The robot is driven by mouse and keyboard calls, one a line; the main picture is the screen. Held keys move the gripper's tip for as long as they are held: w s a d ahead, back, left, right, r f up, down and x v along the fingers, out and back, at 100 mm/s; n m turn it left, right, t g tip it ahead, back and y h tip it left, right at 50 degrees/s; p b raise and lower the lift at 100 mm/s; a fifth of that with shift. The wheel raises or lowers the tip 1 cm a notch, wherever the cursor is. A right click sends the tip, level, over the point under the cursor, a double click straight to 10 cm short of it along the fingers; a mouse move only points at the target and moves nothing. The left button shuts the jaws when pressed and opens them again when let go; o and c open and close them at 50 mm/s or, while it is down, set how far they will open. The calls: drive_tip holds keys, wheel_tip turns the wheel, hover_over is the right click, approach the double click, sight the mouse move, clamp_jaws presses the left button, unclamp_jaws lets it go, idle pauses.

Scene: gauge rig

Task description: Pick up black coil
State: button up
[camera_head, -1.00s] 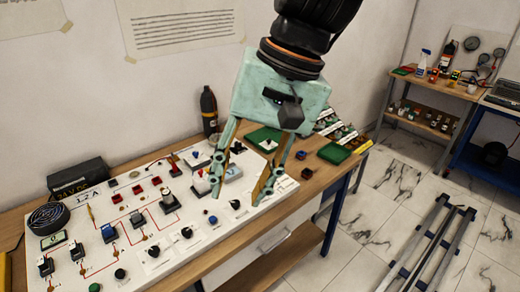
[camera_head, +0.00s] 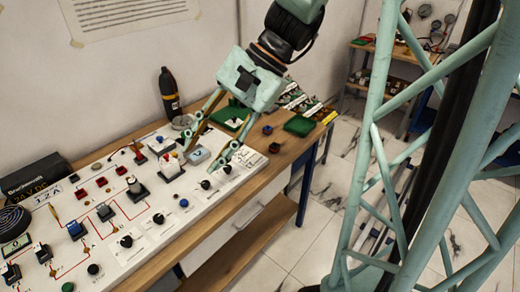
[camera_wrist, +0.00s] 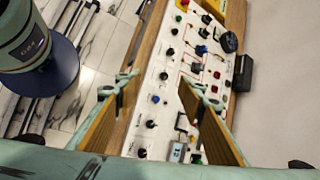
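The black coil (camera_head: 12,220), a round dark ribbed piece, lies at the far left end of the white panel (camera_head: 172,213) in the head view, partly cut off by the picture edge. In the wrist view a round black shape that looks like the coil (camera_wrist: 229,42) sits near the far end of the panel, by a black box. My gripper (camera_head: 203,165) is open and empty above the right part of the panel, well away from the coil. Its two fingers stand wide apart in the wrist view (camera_wrist: 160,92).
A black power supply box (camera_head: 38,178) stands behind the coil. A dark bottle (camera_head: 169,91) stands at the panel's back. Switches, knobs and plugs cover the panel. Green trays (camera_head: 300,125) lie on the bench's right end. My lattice column fills the right.

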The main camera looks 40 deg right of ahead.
drive_tip(key=w+d+f+m+t+y+b, duration=0.1)
drive_tip(key=w+d+f+m+t, duration=0.2)
drive_tip(key=w+d+f+m, duration=0.5)
drive_tip(key=w+d+f+m+t, duration=0.2)
drive_tip(key=d+f+m+t, duration=0.1)
drive_tip(key=d, duration=1)
drive_tip(key=s+d+f+m+t+h, duration=0.1)
drive_tip(key=d+f+m+t+h, duration=0.1)
drive_tip(key=d+f+m, duration=0.2)
drive_tip(key=s+d+f+m+t+h, duration=0.2)
drive_tip(key=d+f+m, duration=0.3)
drive_tip(key=d, duration=1.2)
wheel_tip(320, 180, down, 5)
drive_tip(key=shift+s+d+r+t+h+b, duration=0.15)
drive_tip(key=shift+s+d+t+h+b, duration=0.15)
drive_tip(key=shift+t+b, duration=0.1)
drive_tip(key=shift+a, duration=0.1)
drive_tip(key=b, duration=0.1)
approach(273, 145)
drive_tip(key=shift+x, duration=2.05)
drive_tip(key=shift+w, duration=0.1)
